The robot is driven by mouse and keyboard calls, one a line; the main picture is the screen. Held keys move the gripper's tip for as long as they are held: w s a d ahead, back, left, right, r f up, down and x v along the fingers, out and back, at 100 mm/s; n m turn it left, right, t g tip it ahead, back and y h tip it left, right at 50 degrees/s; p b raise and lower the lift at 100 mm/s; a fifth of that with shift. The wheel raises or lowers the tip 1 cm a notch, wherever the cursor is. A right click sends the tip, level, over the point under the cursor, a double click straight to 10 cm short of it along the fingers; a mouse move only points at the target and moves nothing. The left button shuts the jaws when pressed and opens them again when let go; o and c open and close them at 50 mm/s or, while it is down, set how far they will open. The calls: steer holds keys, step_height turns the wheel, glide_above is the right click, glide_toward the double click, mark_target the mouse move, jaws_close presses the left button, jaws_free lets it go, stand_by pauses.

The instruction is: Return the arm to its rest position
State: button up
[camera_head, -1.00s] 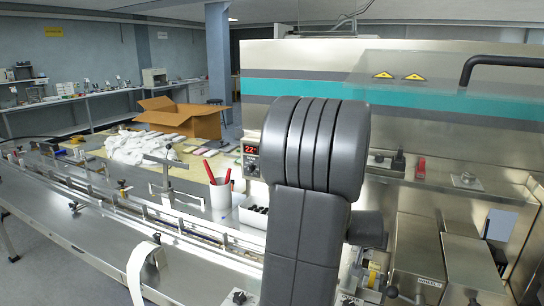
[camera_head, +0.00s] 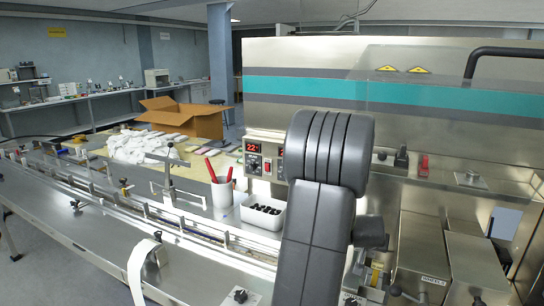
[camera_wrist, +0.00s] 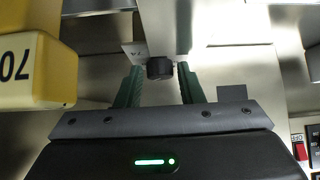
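My arm (camera_head: 323,190) stands upright in front of the machine in the head view, with its large grey joint at the top. My gripper is hidden behind the arm there. In the wrist view my gripper (camera_wrist: 159,88) shows two green fingers spread apart with a gap between them. A small black knob-like part (camera_wrist: 160,68) shows in line with that gap. I cannot tell how far beyond the fingertips it lies, but nothing appears clamped.
A yellow block (camera_wrist: 35,65) marked with digits is close at the left of the wrist view. The flow wrapper (camera_head: 300,60) stands behind my arm. A white bin of black parts (camera_head: 262,212), a cup with red pens (camera_head: 222,193) and a conveyor (camera_head: 130,200) are to the left.

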steer(key=p+v, duration=0.1)
steer(key=v, duration=1.2)
steer(key=b+x, duration=0.1)
steer(key=x, duration=1.2)
steer(key=shift+f, duration=0.15)
steer(key=shift+w+f+b, duration=0.25)
steer(key=shift+b, duration=1.3)
steer(key=m+b, duration=0.1)
steer(key=b, duration=0.4)
steer(key=shift+a+h, duration=0.1)
steer(key=shift+h, duration=0.3)
steer(key=m+g+h+b, duration=0.1)
steer(key=b, duration=0.4)
steer(key=shift+m, duration=0.4)
